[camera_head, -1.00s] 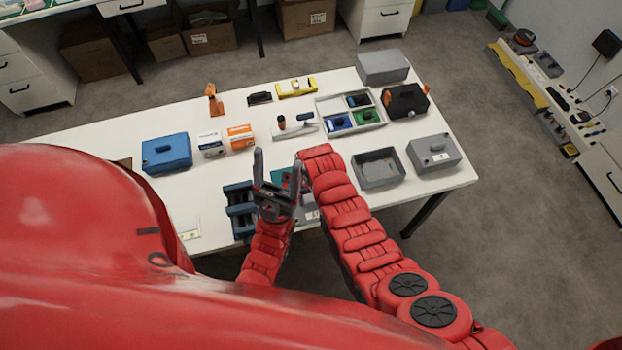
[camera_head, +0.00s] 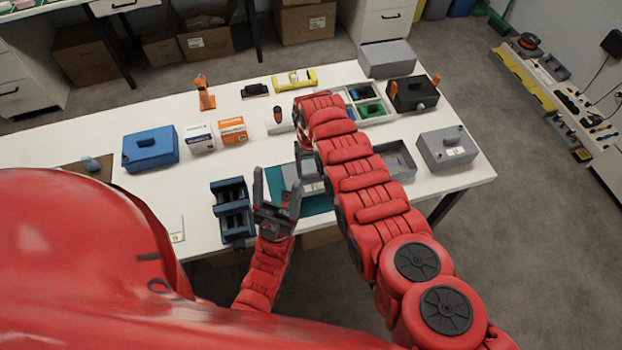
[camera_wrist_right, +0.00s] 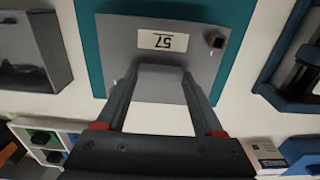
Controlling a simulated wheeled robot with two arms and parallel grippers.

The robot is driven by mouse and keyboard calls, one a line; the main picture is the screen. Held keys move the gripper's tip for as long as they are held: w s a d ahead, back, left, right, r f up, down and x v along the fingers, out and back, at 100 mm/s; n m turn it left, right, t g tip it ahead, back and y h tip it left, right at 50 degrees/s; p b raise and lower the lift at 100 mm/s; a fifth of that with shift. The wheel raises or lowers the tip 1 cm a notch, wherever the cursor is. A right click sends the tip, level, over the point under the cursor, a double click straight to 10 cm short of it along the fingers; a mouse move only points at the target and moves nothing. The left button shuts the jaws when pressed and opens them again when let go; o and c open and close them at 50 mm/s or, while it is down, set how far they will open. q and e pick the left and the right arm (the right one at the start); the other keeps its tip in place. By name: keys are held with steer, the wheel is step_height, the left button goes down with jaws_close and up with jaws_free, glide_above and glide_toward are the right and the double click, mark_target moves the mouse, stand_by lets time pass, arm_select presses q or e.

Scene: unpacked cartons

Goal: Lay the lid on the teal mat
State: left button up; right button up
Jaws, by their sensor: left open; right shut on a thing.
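The lid (camera_wrist_right: 197,62) is a flat grey plate with a white "57" label and a small dark knob near one corner. My right gripper (camera_wrist_right: 160,78) is shut on its raised grey handle. In the right wrist view the lid is over the teal mat (camera_wrist_right: 91,50), with mat showing around several edges; I cannot tell whether they touch. My left gripper (camera_head: 277,182) is open and empty, left of the lid.
An open grey bin (camera_head: 398,160) and a grey lidded box (camera_head: 446,148) stand right of my right arm. A divided tray (camera_head: 385,114) is behind it.

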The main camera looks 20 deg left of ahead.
mark_target(311, 171)
step_height(311, 171, down, 4)
steer(key=b, duration=0.3)
steer(key=shift+r, duration=0.4)
steer(key=o, duration=1.5)
steer(key=shift+c, duration=0.2)
